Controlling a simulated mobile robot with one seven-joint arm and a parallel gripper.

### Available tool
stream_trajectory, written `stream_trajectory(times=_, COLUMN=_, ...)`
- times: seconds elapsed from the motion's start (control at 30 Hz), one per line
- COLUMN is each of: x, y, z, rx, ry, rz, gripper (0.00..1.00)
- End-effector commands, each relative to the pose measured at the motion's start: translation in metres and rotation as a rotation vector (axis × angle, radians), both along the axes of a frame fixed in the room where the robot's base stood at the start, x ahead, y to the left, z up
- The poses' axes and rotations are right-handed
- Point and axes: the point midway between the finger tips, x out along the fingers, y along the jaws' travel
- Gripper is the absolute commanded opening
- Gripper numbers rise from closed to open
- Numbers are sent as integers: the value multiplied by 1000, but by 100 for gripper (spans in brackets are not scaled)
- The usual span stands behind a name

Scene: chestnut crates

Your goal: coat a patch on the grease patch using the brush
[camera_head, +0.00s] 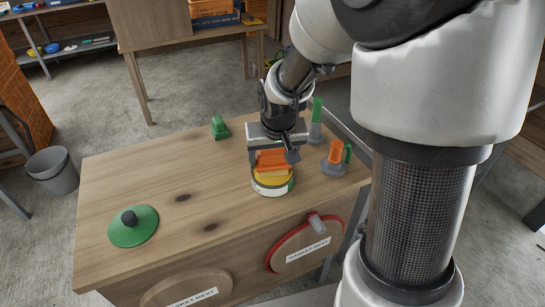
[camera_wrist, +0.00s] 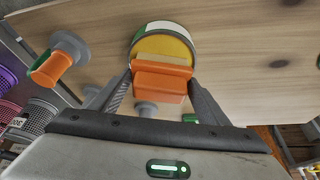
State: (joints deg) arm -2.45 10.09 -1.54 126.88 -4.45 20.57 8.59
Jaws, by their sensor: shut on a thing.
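My gripper (camera_head: 273,151) is shut on the orange brush (camera_head: 272,160). In the wrist view the brush (camera_wrist: 160,83) sits between my two fingers (camera_wrist: 160,98), its pale bristle edge toward a round tin. The tin (camera_head: 273,190), white with green, stands on the table near its front edge, with yellow contents (camera_wrist: 165,46). The bristle end is at or just above the yellow; I cannot tell whether it touches. I cannot make out which surface is the grease patch; a round red-rimmed board (camera_head: 300,250) is on the table's front panel, its label partly legible.
A green lid (camera_head: 133,226) with a dark knob lies at the table's left. A grey piece with orange and green (camera_head: 336,160), a green-grey piece (camera_head: 316,122) and a green piece (camera_head: 220,128) stand around my gripper. The table's (camera_head: 150,180) left-middle is clear.

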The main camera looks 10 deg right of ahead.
Motion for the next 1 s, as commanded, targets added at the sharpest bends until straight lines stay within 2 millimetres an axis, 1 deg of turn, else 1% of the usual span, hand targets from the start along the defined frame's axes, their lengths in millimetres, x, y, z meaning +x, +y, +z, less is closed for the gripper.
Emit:
stream_trajectory(times=0.4, x=-1, y=0, z=-2, rx=0, ry=3, rz=0, gripper=52)
stream_trajectory(times=0.53, x=-1, y=0, z=1, rx=0, ry=3, rz=0, gripper=52)
stream_trajectory(times=1.0, x=0, y=0, z=39, rx=0, ry=1, rz=0, gripper=52)
